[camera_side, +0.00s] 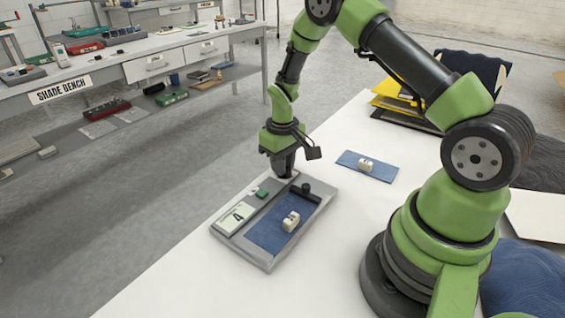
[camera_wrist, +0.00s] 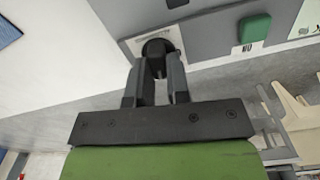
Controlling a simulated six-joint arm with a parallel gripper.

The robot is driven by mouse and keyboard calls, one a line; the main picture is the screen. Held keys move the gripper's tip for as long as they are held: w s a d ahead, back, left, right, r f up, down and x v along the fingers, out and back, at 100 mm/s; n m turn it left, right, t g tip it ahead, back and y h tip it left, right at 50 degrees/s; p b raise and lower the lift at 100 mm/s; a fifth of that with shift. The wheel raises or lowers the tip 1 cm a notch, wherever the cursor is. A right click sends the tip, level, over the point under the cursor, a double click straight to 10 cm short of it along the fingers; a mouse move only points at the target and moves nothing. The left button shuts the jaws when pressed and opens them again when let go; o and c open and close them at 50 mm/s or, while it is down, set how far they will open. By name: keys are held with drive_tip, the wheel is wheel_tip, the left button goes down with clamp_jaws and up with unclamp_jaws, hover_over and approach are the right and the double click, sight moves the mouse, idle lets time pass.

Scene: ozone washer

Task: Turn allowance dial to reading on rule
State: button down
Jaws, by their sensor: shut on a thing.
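A grey panel (camera_side: 231,248) lies on the white table. My gripper (camera_side: 284,172) points down at its far corner. In the wrist view my gripper (camera_wrist: 158,68) is shut on a round black dial (camera_wrist: 158,47), one finger on each side. The dial sits on a pale plate (camera_wrist: 130,44); its pointer and scale marks cannot be read. In the side view the gripper hides the dial. A pale card with a dark figure, apparently a 4 (camera_side: 236,217), lies in the panel's left part. I cannot make out a rule.
A green button (camera_side: 262,193) and a black knob (camera_side: 305,188) stand near the dial. A cream block (camera_side: 290,221) sits on blue cloth in the panel's recess. Another block (camera_side: 366,165) rests on a blue cloth strip to the right. Table between is clear.

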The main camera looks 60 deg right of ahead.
drive_tip(key=c, duration=1.1)
unclamp_jaws()
drive_tip(key=shift+r, duration=0.1)
wheel_tip(320, 180, up, 10)
drive_tip(key=shift+f, duration=0.1)
drive_tip(key=s+a+r+t, duration=0.2)
drive_tip(key=s+a+r, duration=0.15)
drive_tip(key=r, duration=0.55)
drive_tip(key=s+a+r+t, duration=0.1)
drive_tip(key=s+a+r, duration=0.2)
drive_tip(key=s, duration=0.2)
drive_tip(key=s+a+r+m+t+y, duration=0.1)
drive_tip(key=s+a+r+t, duration=0.1)
drive_tip(key=s, duration=0.3)
drive_tip(key=s+a+r+m+t+y, duration=0.1)
drive_tip(key=s+a+r+t, duration=0.1)
drive_tip(key=s+a+r, duration=0.1)
drive_tip(key=shift+s+a+r, duration=0.2)
drive_tip(key=shift+s+r, duration=0.1)
drive_tip(key=shift+s, duration=0.3)
drive_tip(key=shift+s+a+r, duration=0.15)
drive_tip(key=shift+s+r, duration=0.1)
drive_tip(key=shift+s, duration=0.3)
